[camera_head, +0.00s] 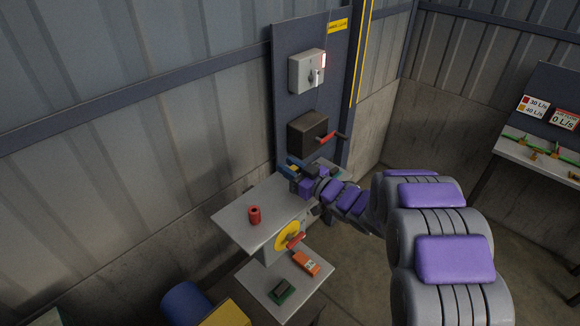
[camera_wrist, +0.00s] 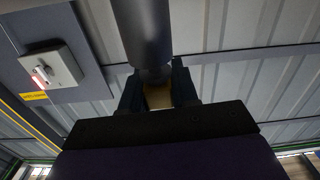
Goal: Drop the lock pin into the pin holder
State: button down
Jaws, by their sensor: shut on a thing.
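My gripper (camera_head: 297,174) is over the far right part of the grey table (camera_head: 240,222), just below the dark box on the panel. In the wrist view my gripper (camera_wrist: 158,88) is shut on a tan piece between its two dark fingers. A dark grey cylinder (camera_wrist: 142,30) rises from that piece past the fingertips, so I take the two together to be the lock pin. In the head view the held pin is too small to make out clearly. A red cylinder (camera_head: 254,215) with a dark top opening stands upright on the table, left of my gripper; it looks like the pin holder.
A dark box with a red-handled lever (camera_head: 308,131) and a grey switch box (camera_head: 307,70) are on the upright panel. A yellow wheel (camera_head: 287,235) is at the table's front. A lower shelf (camera_head: 262,285) holds an orange device (camera_head: 306,263) and a dark green item (camera_head: 282,291).

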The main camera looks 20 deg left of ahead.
jog(key=shift+f, duration=0.55)
jog(key=c, duration=0.8)
grip_release()
jog(key=shift+a, duration=0.1)
jog(key=v, duration=1.7)
jog(key=shift+s, duration=0.1)
